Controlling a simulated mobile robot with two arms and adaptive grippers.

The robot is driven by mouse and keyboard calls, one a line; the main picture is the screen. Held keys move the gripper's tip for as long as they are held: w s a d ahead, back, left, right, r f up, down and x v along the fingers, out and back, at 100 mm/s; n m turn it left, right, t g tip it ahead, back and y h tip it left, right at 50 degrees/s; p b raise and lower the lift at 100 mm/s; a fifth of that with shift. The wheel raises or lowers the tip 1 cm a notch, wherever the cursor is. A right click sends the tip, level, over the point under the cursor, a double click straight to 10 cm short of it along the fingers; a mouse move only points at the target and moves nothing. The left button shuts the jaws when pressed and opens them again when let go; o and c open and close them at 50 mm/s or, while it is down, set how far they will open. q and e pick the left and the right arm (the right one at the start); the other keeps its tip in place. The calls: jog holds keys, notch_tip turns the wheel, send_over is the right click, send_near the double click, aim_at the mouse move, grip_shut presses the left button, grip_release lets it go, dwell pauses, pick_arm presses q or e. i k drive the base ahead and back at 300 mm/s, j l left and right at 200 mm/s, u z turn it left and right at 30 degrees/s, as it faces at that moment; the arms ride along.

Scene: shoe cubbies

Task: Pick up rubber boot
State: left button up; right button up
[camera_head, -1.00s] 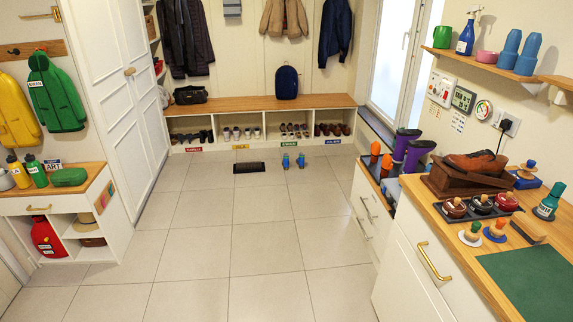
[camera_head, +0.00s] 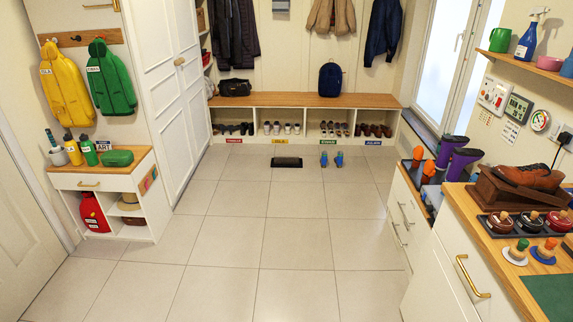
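A pair of small blue boots stands on the floor in front of the bench; the left one (camera_head: 324,159) and the right one (camera_head: 339,159) are close together. At the right, two purple boot-like shapes, one nearer (camera_head: 463,163) and one farther (camera_head: 448,150), stand on a low grey rack beside two orange ones (camera_head: 417,156) (camera_head: 428,171). Their lower parts are partly hidden, and I cannot tell which boot the task means. Neither of my grippers shows.
A wooden-topped cubby bench (camera_head: 300,101) with shoes spans the back wall. A white drawer cabinet (camera_head: 470,245) with a wooden counter stands at right, a small cubby unit (camera_head: 118,182) at left. The tiled floor (camera_head: 260,240) between is clear.

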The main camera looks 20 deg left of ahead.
aim_at(324, 160)
jog(key=i+u, duration=0.35)
jog(key=i, duration=1.85)
jog(key=i+j, duration=0.1)
jog(key=i, duration=3.6)
jog(key=l+z, duration=0.05)
